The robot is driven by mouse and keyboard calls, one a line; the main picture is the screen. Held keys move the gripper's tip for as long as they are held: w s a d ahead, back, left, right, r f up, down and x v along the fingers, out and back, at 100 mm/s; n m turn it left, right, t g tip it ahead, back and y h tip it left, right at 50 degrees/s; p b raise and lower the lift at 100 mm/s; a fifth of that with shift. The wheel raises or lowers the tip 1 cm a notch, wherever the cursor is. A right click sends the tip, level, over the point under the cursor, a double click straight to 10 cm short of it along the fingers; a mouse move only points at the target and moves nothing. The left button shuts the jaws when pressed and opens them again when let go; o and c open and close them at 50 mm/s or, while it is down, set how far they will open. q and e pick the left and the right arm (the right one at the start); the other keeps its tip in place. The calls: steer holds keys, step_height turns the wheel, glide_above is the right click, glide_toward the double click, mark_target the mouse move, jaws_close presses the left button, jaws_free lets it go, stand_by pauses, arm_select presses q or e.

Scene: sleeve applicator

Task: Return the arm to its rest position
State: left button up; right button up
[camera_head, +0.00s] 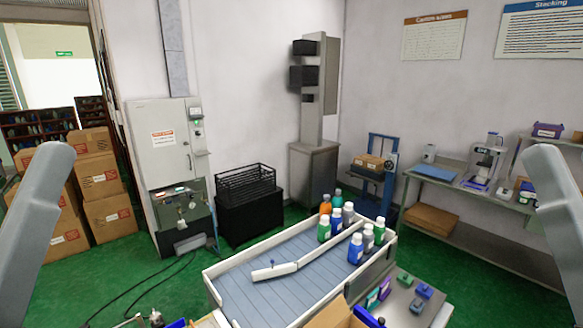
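Grey links of my two arms stand at the left and right edges of the head view, roughly mirroring each other. No bottle or other thing is seen touching the visible links. A white bar with a blue knob (274,270) lies at an angle across the slatted conveyor bed.
A white-walled conveyor (240,291) holds several coloured bottles (356,248) at its far right end. A small table (402,308) with coloured blocks stands at its right. Cardboard boxes (108,218), a grey cabinet (160,150) and a workbench (470,185) stand behind. Green floor is open between.

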step_height(320, 180, up, 23)
steer(key=p, duration=1.9)
